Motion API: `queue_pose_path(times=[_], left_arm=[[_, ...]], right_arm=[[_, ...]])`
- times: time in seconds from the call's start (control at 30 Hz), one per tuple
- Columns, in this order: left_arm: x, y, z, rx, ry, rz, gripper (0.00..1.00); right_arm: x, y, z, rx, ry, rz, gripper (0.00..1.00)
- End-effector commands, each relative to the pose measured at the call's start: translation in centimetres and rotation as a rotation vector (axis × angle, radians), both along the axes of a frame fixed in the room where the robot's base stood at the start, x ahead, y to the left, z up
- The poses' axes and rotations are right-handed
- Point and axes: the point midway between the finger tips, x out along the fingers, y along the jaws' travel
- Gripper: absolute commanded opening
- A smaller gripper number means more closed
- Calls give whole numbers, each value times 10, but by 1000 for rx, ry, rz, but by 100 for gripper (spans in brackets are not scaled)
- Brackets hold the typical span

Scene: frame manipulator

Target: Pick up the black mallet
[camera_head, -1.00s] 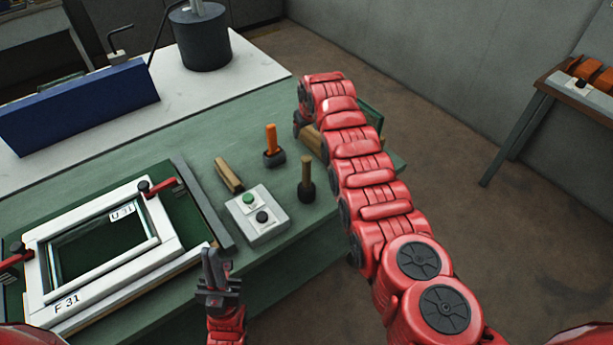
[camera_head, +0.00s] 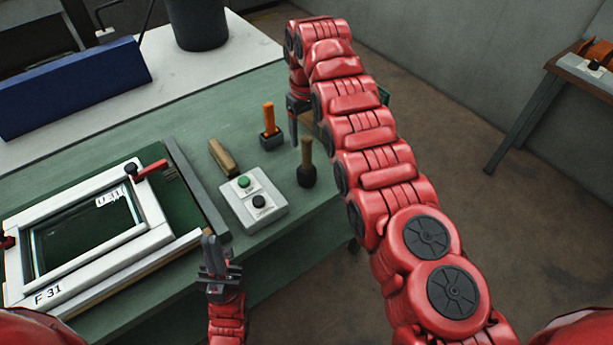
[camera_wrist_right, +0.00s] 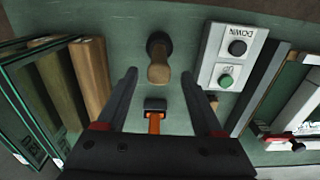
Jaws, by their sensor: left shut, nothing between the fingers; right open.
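The black mallet (camera_head: 307,174) stands head down on the green bench, its wooden handle pointing up. In the right wrist view the mallet's handle end (camera_wrist_right: 158,73) shows just beyond and between my fingertips, with the dark head behind it. My right gripper (camera_head: 294,128) points down behind the mallet; in the right wrist view the gripper (camera_wrist_right: 158,78) is open and empty. My left gripper (camera_head: 209,242) is shut and empty by the bench's front edge. An orange-handled tool with a dark head (camera_head: 270,138) stands behind and left of the mallet; it also shows in the right wrist view (camera_wrist_right: 155,121).
A control box (camera_head: 253,203) with a green and a black button sits left of the mallet. A wooden block (camera_head: 222,157) lies behind it. A white frame (camera_head: 155,235) with red clamps is at left. Upright frames or boards (camera_wrist_right: 88,75) stand at the right wrist view's left.

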Motion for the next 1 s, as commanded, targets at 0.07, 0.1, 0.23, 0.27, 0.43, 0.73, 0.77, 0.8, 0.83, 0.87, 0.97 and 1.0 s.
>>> queue_pose_path(times=[0.07, 0.1, 0.23, 0.27, 0.43, 0.73, 0.77, 0.8, 0.83, 0.87, 0.97, 1.0], left_arm=[[0, 0, 10, 0, -1, 0, 0], [0, 0, 13, 0, 0, 0, 0], [0, 0, 19, 0, 0, 0, 0], [0, 0, 19, 0, 0, 0, 0], [0, 0, 31, 0, 0, 0, 0], [0, 0, 34, 0, 0, 0, 0], [0, 0, 34, 0, 0, 0, 0], [0, 0, 34, 0, 0, 0, 0], [0, 0, 34, 0, 0, 0, 0], [0, 0, 34, 0, 0, 0, 0], [0, 0, 34, 0, 0, 0, 0], [0, 0, 35, 0, 0, 0, 0]], right_arm=[[-1, 0, -7, -1, 3, 0, 68], [-1, 0, -12, -1, 2, 0, 68], [-1, -1, -30, -2, 5, 0, 68], [-1, -1, -32, -1, 4, 0, 68], [-1, -1, -42, -1, 2, 0, 68], [-1, -3, -83, -2, 2, 0, 68], [-1, -3, -84, -2, 2, 0, 68], [-1, -3, -85, -1, 2, -1, 68], [-1, -3, -85, -2, 1, -1, 68], [0, -2, -86, -2, 1, -1, 68], [0, -2, -85, -1, 0, 0, 68], [0, -2, -85, -1, 0, -1, 68]])
